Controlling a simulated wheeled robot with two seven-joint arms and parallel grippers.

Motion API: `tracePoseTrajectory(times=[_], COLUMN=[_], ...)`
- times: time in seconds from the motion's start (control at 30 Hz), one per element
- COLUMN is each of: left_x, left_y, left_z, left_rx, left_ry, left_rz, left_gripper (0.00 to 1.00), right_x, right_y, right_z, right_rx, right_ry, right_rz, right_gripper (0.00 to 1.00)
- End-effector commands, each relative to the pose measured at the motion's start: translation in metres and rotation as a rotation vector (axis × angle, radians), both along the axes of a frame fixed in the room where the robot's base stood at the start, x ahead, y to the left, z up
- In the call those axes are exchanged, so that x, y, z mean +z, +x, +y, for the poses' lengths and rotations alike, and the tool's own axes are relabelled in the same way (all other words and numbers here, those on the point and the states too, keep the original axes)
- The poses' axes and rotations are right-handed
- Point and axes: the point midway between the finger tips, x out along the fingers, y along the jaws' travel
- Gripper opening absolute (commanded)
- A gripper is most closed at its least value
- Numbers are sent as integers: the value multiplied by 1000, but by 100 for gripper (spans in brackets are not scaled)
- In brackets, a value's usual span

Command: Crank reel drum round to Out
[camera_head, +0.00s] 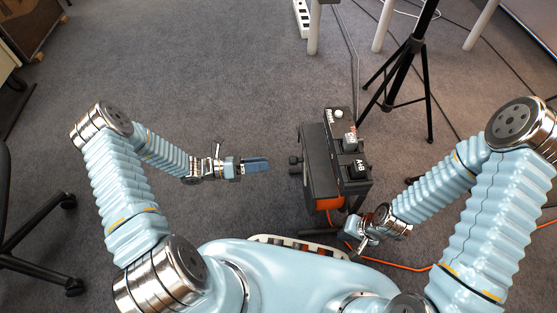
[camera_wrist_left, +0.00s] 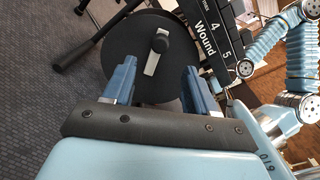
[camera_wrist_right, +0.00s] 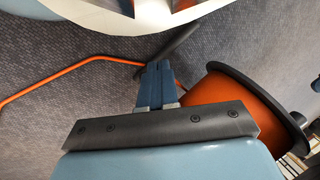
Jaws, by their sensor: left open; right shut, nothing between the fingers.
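The reel drum shows in the left wrist view as a dark round disc (camera_wrist_left: 128,52). In the head view the reel is a dark unit (camera_head: 318,158) with orange below, and the knob (camera_head: 295,160) sticks out left. My left gripper (camera_head: 267,164) is open, its fingers pointing at the knob with a gap between. My right gripper (camera_head: 350,238) is shut and empty, below right of the reel; an orange drum part (camera_wrist_right: 222,98) lies beside it in the right wrist view. I see no "Out" mark.
A label panel reading "Wound", 4 and 5 (camera_wrist_left: 213,38) stands beside the disc. A black block marked A+B (camera_head: 358,170) sits on the unit. A black tripod (camera_head: 402,75) stands behind it. An orange cable (camera_head: 400,267) runs near my right arm.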

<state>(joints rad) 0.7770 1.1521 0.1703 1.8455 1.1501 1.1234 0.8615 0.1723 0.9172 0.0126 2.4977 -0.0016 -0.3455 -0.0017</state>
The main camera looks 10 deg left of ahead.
Motion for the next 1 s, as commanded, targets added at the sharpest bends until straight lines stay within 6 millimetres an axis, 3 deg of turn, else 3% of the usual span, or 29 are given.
tracePoseTrajectory(times=[0.2,0.5,0.67,0.77,0.9,1.0], left_x=[1,1,5,16,38,51], left_y=[-9,-11,-11,-14,-28,-41], left_z=[26,29,22,3,-33,-51], left_rx=[1,0,-48,-204,-606,-969], left_ry=[1,0,27,105,229,236], left_rz=[-1,-1,-50,-213,-675,-1129], left_gripper=[57,57,35,20,0,0], right_x=[2,2,3,5,9,12], right_y=[0,0,-1,-4,-12,-21], right_z=[0,0,0,1,3,7], right_rx=[0,0,-6,-35,-104,-174], right_ry=[0,0,0,1,-1,-1], right_rz=[1,1,0,1,0,1], right_gripper=[0,0,0,0,0,0])
